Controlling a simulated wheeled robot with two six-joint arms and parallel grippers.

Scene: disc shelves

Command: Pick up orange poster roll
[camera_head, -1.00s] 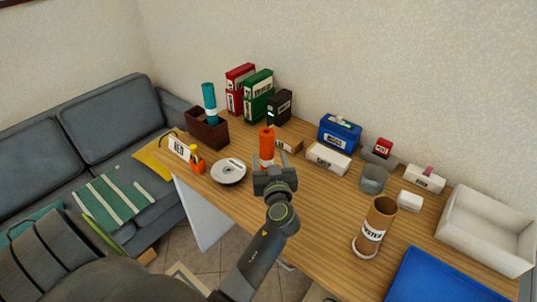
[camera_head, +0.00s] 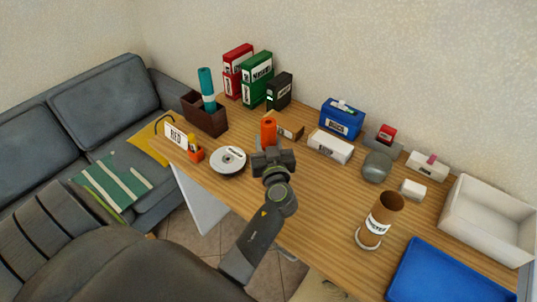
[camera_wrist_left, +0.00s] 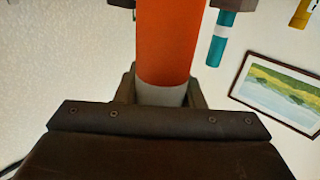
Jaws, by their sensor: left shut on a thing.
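The orange poster roll (camera_head: 268,130) stands upright on the wooden desk in the head view, with its lower part hidden behind my gripper. My left gripper (camera_head: 268,150) is shut on the roll. In the left wrist view the roll (camera_wrist_left: 168,45) and its white band (camera_wrist_left: 160,95) lie between the two fingers of the gripper (camera_wrist_left: 163,90). I cannot tell whether the roll's base touches the desk. My right gripper is in neither view.
A disc (camera_head: 228,160) lies left of the gripper. A brown box (camera_head: 205,118) holds a teal roll (camera_head: 206,85). White boxes (camera_head: 330,147) stand behind to the right. A brown tube (camera_head: 380,215), blue tray (camera_head: 448,275) and white bin (camera_head: 490,215) are at the right.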

